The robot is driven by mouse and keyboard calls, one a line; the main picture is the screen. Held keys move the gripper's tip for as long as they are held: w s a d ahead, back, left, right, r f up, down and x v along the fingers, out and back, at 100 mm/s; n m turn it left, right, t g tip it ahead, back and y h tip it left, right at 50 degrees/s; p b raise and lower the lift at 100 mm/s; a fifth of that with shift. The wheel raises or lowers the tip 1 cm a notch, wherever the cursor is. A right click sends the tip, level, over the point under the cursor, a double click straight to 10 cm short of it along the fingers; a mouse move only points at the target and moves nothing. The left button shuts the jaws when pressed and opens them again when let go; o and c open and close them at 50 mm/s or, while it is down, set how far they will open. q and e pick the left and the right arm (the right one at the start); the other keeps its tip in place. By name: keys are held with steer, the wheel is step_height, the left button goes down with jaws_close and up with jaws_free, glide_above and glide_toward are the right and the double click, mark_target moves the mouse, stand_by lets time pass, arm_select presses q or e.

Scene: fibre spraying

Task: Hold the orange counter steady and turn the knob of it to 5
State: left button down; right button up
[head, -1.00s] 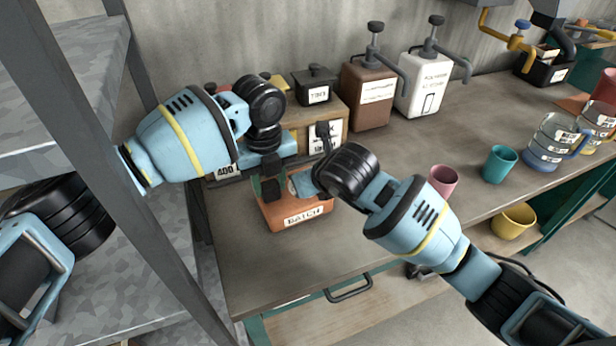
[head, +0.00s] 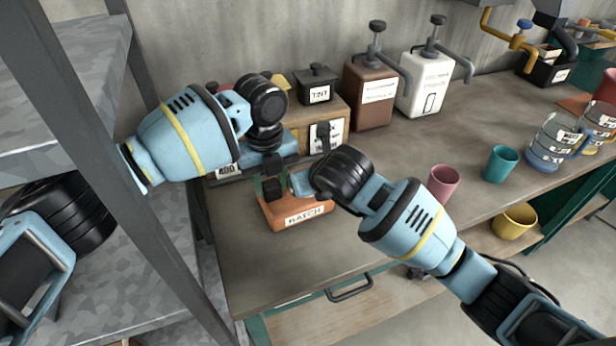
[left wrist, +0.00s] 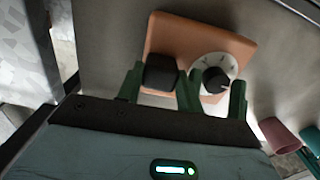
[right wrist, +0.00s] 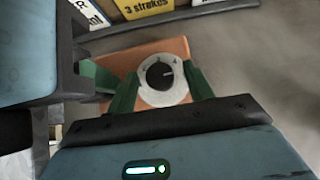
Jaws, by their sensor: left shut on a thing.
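The orange counter (head: 325,216), labelled BATCH, sits on the workbench. In the left wrist view its orange body (left wrist: 190,35) carries a black block (left wrist: 160,73) and, beside it, a white dial (left wrist: 232,64) with a black knob (left wrist: 214,80). My left gripper (left wrist: 160,88) is shut on the black block. My right gripper (right wrist: 163,95) has its green fingers on either side of the knob, with visible gaps to it. In the head view the arms hide the knob.
Behind the counter stand a wooden box (head: 335,112), a black TINT box (head: 317,84), and brown (head: 372,95) and white (head: 424,82) pump containers. Pink (head: 442,184) and teal (head: 500,164) cups stand right. A grey shelf post (head: 140,190) is close to my left arm. The front bench area is clear.

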steer(key=shift+r, duration=0.15)
steer(key=v, duration=1.1)
steer(key=shift+s+d+r, duration=0.15)
steer(key=shift+s+r, duration=0.1)
steer(key=shift+s, duration=0.05)
arm_select(q)
steer(key=c, duration=0.8)
jaws_free()
steer(key=shift+c, duration=0.2)
